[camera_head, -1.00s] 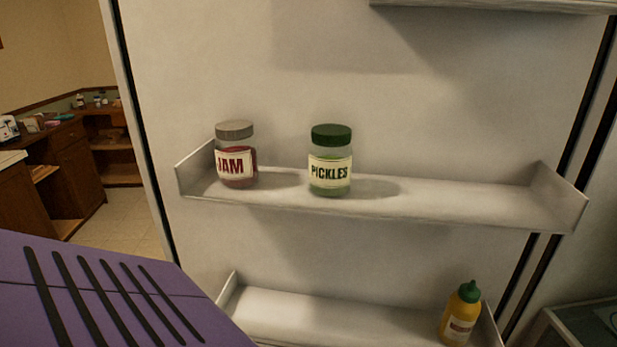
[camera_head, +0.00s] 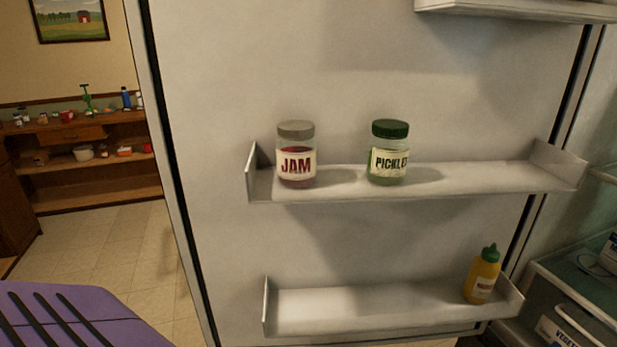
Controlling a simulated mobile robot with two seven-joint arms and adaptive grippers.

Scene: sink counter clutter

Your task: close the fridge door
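The fridge door (camera_head: 340,90) stands open and fills the middle of the head view, its inner side facing me. Its free edge is at the left and its hinge side at the right, next to the fridge interior (camera_head: 575,270). A jam jar (camera_head: 296,155) and a pickles jar (camera_head: 388,153) stand upright on the middle door shelf (camera_head: 480,180). A yellow bottle with a green cap (camera_head: 482,276) stands on the lower door shelf (camera_head: 360,308). Neither gripper is in view.
A purple, black-slotted panel shows at the lower left, probably part of my own body. Tiled floor (camera_head: 110,240) is clear left of the door. Farther back stand a cluttered wooden counter (camera_head: 85,150) and a picture (camera_head: 68,20) on the wall.

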